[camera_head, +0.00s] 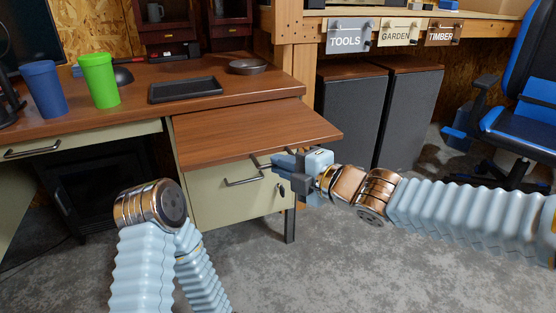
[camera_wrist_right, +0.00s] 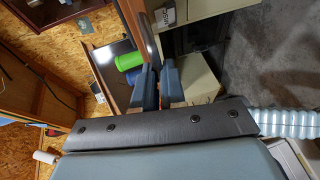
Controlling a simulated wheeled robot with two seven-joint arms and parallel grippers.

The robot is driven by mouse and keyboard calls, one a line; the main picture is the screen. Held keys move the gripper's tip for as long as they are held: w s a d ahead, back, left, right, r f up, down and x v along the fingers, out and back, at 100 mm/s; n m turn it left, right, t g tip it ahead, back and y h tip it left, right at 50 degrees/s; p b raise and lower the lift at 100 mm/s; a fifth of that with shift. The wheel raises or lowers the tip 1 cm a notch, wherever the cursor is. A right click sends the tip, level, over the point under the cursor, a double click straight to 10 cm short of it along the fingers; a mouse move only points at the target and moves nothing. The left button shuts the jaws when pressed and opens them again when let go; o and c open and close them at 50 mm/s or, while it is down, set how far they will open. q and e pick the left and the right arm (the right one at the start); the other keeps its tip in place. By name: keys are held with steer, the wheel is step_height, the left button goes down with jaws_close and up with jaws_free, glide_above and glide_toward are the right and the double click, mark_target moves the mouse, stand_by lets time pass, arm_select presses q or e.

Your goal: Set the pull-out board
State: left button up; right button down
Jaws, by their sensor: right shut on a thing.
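The pull-out board (camera_head: 250,130) is a flat brown wooden leaf, sticking out level from the desk above a cream drawer front (camera_head: 236,196). My right gripper (camera_head: 284,163) is at the board's front edge, toward its right end. The exact contact is partly hidden by the fingers. My left arm is at the lower left in the head view, and its gripper is not visible.
On the brown desk top (camera_head: 135,101) stand a blue cup (camera_head: 45,88), a green cup (camera_head: 100,79), a black tray (camera_head: 185,90) and a round dark dish (camera_head: 248,66). The board's top is bare. A wooden post (camera_head: 293,75) and dark cabinets (camera_head: 350,115) stand at right.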

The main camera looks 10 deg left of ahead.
steer(key=shift+s+d+f, duration=0.15)
steer(key=shift+s+f, duration=0.05)
steer(key=shift+s, duration=0.1)
steer(key=c, duration=1.2)
jaws_free()
steer(key=shift+s+d, duration=0.1)
steer(key=shift+r, duration=0.1)
steer(key=p+v, duration=0.5)
steer(key=v, duration=0.8)
steer(key=shift+s+d+r, duration=0.15)
steer(key=shift+s+d, duration=0.05)
steer(key=shift+d, duration=0.15)
